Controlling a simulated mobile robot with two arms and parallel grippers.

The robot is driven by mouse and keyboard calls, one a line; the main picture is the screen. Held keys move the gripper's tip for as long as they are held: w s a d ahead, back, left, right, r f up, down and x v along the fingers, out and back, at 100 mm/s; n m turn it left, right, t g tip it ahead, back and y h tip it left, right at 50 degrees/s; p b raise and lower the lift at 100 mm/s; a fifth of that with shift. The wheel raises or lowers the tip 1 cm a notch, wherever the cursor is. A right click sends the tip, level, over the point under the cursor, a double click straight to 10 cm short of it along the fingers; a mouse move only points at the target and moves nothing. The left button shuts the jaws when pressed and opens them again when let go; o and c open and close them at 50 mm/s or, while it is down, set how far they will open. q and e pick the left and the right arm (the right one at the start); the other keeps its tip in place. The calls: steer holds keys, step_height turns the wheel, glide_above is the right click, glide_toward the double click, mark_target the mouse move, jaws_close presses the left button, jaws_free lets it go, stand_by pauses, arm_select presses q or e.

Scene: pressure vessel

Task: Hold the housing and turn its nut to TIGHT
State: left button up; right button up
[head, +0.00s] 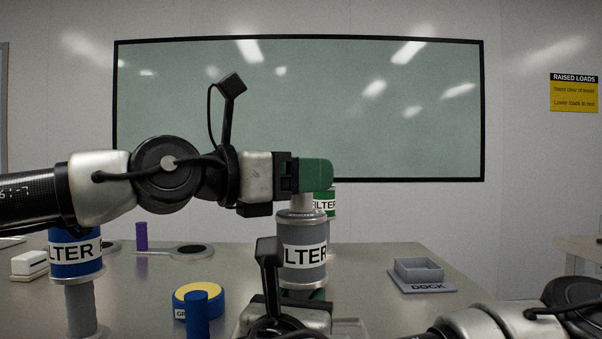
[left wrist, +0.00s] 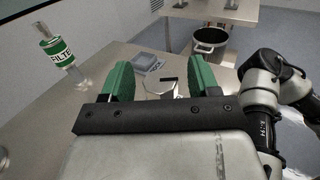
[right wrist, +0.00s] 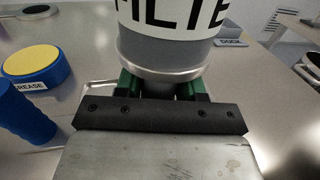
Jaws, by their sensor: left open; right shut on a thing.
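The grey housing with a FILTER label (head: 303,262) stands upright at the middle of the table. It also shows close up in the right wrist view (right wrist: 170,48). My right gripper (right wrist: 163,86) is shut on the narrower part below its lower rim. My left gripper (head: 317,176) is at the housing's top, with open green fingers. In the left wrist view the pale nut with a dark mark (left wrist: 161,88) sits between those fingers (left wrist: 163,80), with gaps visible beside it. In the head view the fingers hide most of the nut. I cannot read any TIGHT mark.
A blue FILTER housing (head: 75,258) stands at left and a green one (head: 325,203) behind the grey housing. A yellow-topped GREASE tin (head: 205,305) and a blue cylinder (head: 196,318) are front left. A grey DOCK tray (head: 421,283) lies right.

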arm_select(q)
steer(key=c, duration=0.9)
steer(key=shift+c, duration=0.2)
steer(key=shift+d+g, duration=0.1)
steer(key=shift+g, duration=0.3)
steer(key=shift+f+m+g+h, duration=0.1)
steer(key=shift+m+g+h, duration=0.4)
steer(key=shift+m+g, duration=0.1)
steer(key=shift+m+g+h, duration=0.7)
steer(key=shift+m+g, duration=1.6)
steer(key=shift+g, duration=1.4)
steer(key=o, duration=0.9)
steer(key=shift+o, duration=0.2)
